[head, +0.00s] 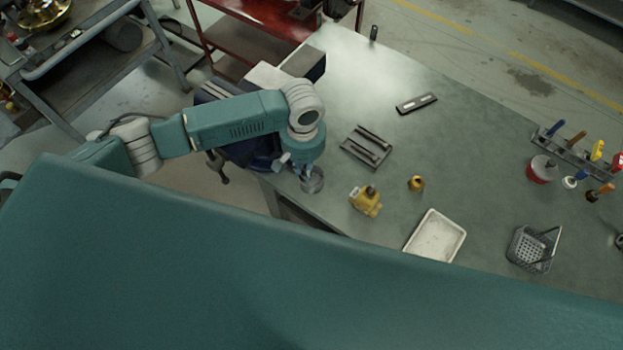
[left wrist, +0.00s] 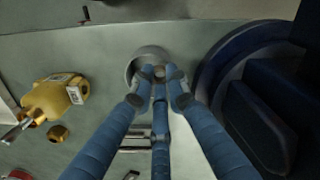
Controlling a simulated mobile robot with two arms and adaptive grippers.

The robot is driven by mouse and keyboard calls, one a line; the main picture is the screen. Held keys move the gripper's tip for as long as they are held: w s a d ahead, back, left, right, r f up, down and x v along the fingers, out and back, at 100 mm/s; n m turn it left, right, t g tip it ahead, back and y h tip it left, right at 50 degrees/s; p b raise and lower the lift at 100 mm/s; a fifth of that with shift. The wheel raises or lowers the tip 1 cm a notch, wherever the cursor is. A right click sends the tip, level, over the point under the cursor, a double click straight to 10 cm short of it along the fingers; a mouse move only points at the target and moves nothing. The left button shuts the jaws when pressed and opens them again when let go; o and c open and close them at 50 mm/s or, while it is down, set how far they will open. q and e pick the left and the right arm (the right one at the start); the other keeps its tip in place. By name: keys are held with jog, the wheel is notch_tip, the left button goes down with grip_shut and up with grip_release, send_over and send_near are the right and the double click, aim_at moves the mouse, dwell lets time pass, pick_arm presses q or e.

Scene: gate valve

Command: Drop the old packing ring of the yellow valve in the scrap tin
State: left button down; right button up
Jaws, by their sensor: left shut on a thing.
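The yellow valve (head: 365,201) lies on the bench, and it also shows at the left of the left wrist view (left wrist: 52,100). A small yellow part (head: 416,183) stands apart from it, also visible in the left wrist view (left wrist: 58,133). A round grey metal tin (head: 314,183) stands near the bench's front-left edge; its rim shows in the left wrist view (left wrist: 135,58). My left gripper (head: 306,173) points down over the tin. Its blue fingers (left wrist: 159,78) are shut on the old packing ring, which is mostly hidden between the fingertips. My right gripper is not in view.
A dark blue vise (head: 245,150) stands close left of the tin. A slotted grey holder (head: 366,147), a white tray (head: 436,237), a wire basket (head: 533,249) and a tool rack (head: 575,155) stand on the bench. The bench between the holder and the rack is mostly clear.

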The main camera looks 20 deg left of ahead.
pick_arm(q)
jog(key=c, duration=1.6)
grip_release()
jog(key=shift+c, duration=0.2)
jog(key=shift+r, duration=0.1)
notch_tip(320, 180, up, 12)
jog(key=shift+s+d, duration=0.1)
